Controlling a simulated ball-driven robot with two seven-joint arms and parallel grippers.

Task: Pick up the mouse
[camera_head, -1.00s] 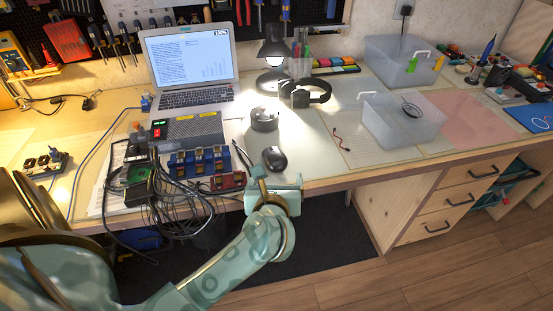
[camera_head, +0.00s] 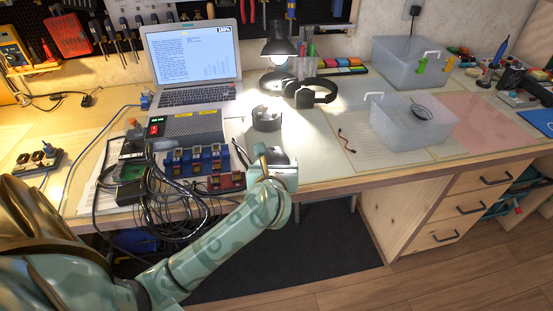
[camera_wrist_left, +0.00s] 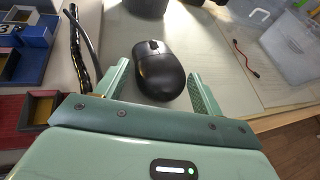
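The black computer mouse (camera_wrist_left: 159,70) lies on the pale mat of the workbench, between and slightly ahead of my left gripper's two fingers in the left wrist view. In the head view, the mouse (camera_head: 279,157) shows only in part, because my left gripper (camera_head: 275,165) covers its near side. My left gripper (camera_wrist_left: 157,88) is open, with a finger on each side of the mouse and a gap visible on both sides. My right gripper is not in view.
Left of the mouse are a blue and red block unit (camera_head: 197,162) and black cables (camera_head: 172,195). Behind it stand a dark round container (camera_head: 266,118), headphones (camera_head: 310,93) and a laptop (camera_head: 193,62). A clear bin (camera_head: 408,122) is to the right; the mat between is mostly free.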

